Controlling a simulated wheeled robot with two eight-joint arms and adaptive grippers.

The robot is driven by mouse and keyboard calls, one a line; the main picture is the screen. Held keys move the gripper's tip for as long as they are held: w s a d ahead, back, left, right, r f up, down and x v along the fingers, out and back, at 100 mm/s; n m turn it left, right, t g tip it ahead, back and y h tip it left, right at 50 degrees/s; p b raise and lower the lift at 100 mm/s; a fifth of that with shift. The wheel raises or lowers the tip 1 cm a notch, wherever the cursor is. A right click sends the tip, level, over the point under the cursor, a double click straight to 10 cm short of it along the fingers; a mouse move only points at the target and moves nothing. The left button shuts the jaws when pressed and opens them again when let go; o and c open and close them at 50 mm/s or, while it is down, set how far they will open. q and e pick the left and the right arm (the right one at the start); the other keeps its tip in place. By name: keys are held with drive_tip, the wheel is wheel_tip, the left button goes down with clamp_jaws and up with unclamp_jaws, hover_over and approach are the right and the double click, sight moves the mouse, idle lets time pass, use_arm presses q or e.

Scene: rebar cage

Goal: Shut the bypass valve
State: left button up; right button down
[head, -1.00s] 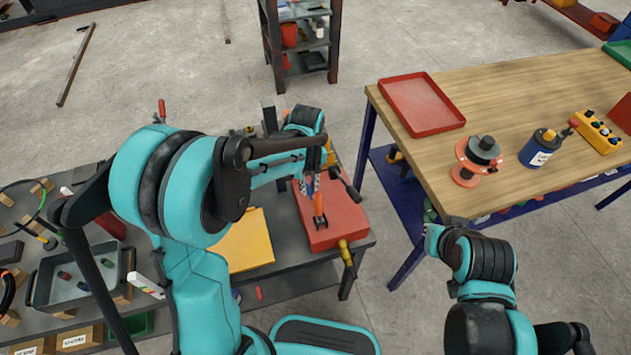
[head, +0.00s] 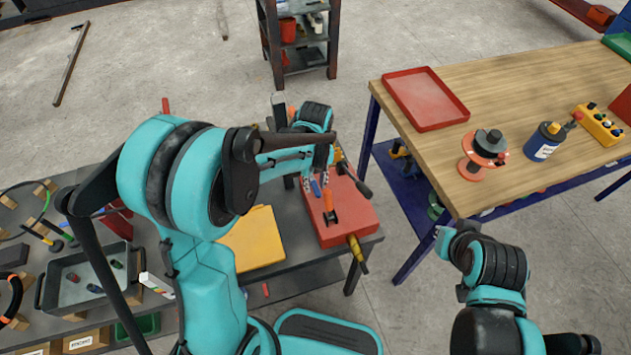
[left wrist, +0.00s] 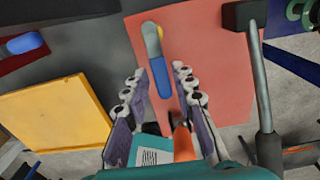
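A red box (head: 348,222) on the dark bench carries a blue-handled lever (head: 315,187) and an orange-handled lever (head: 328,201). I cannot tell which one is the bypass valve. My left gripper (head: 312,177) is above the box. In the left wrist view its two fingers (left wrist: 160,73) are open, one on each side of the blue-handled lever (left wrist: 160,75). I cannot tell whether they touch it. The orange lever (left wrist: 182,142) is lower, between the finger bases. My right gripper (head: 446,238) is small beside the wooden table; its fingers are unclear.
A yellow plate (head: 253,240) lies left of the red box. A dark lever with a grey rod (left wrist: 262,90) stands right of my left gripper. The wooden table (head: 520,95) on the right holds a red tray (head: 425,98). A shelf (head: 297,40) stands behind.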

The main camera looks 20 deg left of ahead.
sight(315, 187)
use_arm(q)
drive_tip(key=shift+r, duration=0.1)
wheel_tip(315, 187, up, 12)
idle(0.6)
drive_tip(key=shift+s, duration=0.1)
idle(0.4)
